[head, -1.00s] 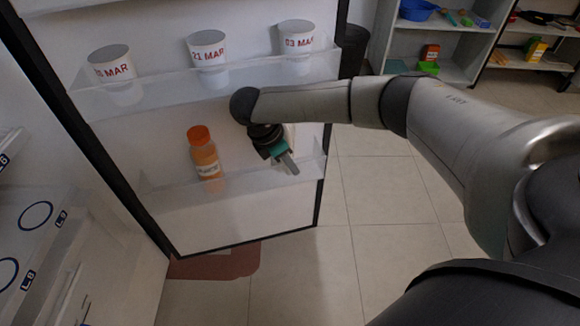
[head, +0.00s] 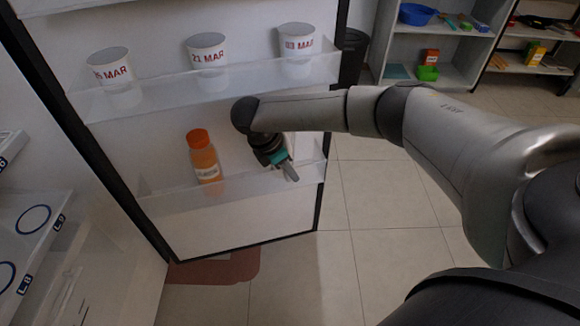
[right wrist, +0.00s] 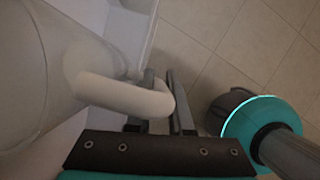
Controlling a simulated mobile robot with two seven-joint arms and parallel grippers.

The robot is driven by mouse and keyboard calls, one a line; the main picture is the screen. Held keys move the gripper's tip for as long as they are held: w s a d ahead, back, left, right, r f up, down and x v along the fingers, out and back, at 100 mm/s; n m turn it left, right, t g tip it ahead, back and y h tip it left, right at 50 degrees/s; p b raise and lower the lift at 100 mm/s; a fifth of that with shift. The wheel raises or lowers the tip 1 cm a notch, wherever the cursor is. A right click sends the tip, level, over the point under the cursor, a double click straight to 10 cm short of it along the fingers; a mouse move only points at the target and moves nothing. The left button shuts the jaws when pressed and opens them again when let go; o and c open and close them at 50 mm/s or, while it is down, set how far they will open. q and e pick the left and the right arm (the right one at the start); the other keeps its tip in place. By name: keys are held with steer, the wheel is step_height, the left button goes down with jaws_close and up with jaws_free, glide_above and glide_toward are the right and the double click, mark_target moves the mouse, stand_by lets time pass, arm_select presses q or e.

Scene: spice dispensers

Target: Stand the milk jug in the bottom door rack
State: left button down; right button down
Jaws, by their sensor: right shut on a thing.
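The milk jug is pale and translucent, with a rounded white handle. In the right wrist view its body (right wrist: 28,75) fills the left side and its handle (right wrist: 115,94) passes between my fingers. My right gripper (right wrist: 162,78) is shut on that handle. In the head view my right gripper (head: 290,168) is at the right end of the bottom door rack (head: 235,190), and the jug is almost wholly hidden behind it and my arm. I cannot tell whether the jug's base touches the rack floor. My left gripper is not in view.
An orange bottle (head: 205,165) stands in the bottom rack, left of my right gripper. Several dated cups, one of them (head: 207,55) in the middle, stand in the rack above. The black-edged door is open over a tiled floor (head: 390,220). Shelves (head: 450,50) stand behind.

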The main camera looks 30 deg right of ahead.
steer(key=c, duration=1.2)
jaws_free()
steer(key=o, duration=0.3)
steer(key=shift+o, duration=0.4)
